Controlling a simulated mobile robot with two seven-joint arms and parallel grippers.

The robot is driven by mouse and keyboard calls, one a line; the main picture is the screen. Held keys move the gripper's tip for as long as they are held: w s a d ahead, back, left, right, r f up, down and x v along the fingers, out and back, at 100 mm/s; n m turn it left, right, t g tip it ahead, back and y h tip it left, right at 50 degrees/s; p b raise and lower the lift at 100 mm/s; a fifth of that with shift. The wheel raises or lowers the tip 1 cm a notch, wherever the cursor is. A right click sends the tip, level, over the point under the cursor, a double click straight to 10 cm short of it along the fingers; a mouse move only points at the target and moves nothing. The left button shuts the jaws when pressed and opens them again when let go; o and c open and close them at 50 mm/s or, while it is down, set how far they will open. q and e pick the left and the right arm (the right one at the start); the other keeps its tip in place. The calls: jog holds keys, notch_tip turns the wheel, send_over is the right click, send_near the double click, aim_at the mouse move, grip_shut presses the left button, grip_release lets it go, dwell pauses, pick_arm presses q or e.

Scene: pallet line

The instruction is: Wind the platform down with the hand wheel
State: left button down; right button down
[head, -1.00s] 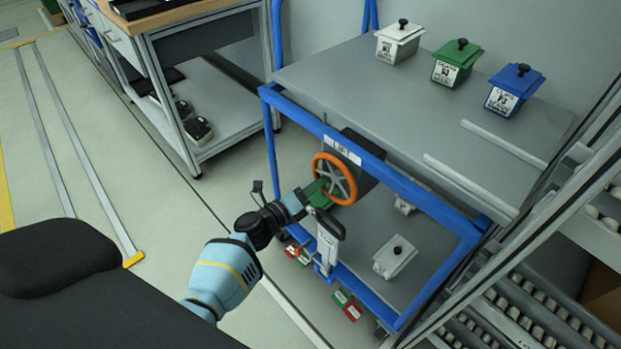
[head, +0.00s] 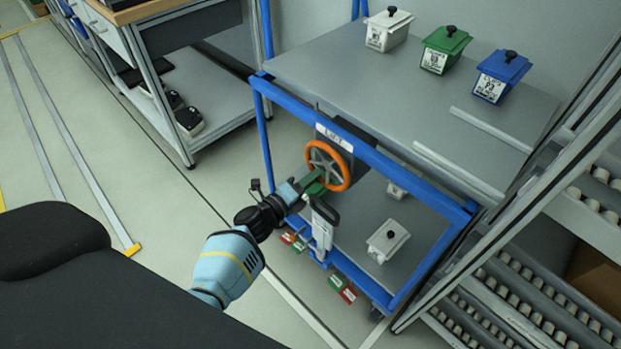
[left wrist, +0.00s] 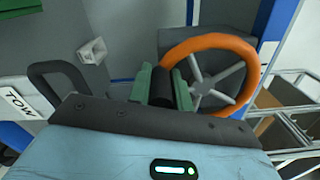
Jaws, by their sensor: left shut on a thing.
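The orange-rimmed hand wheel (head: 328,164) with grey spokes is on the front of the blue-framed lift, under the LIFT label (head: 334,137). It also shows in the left wrist view (left wrist: 214,41). My left gripper (head: 316,186) is at the wheel's lower side. In the left wrist view its green fingers (left wrist: 162,88) are shut on a black handle (left wrist: 160,87) beside the rim. The grey platform (head: 400,95) carries a white box (head: 388,30), a green box (head: 444,50) and a blue box (head: 501,75). My right gripper is not in view.
A grey lower shelf (head: 345,228) holds a white lidded box (head: 387,241). A black looped handle (left wrist: 55,75) stands left of my gripper in the wrist view. A roller rack (head: 590,235) is at the right. Open floor (head: 120,190) lies left.

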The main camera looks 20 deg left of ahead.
pick_arm(q)
jog(key=c, duration=1.3)
grip_release()
jog(key=p+v, duration=0.1)
jog(key=v, duration=0.7)
jog(key=shift+w, duration=0.1)
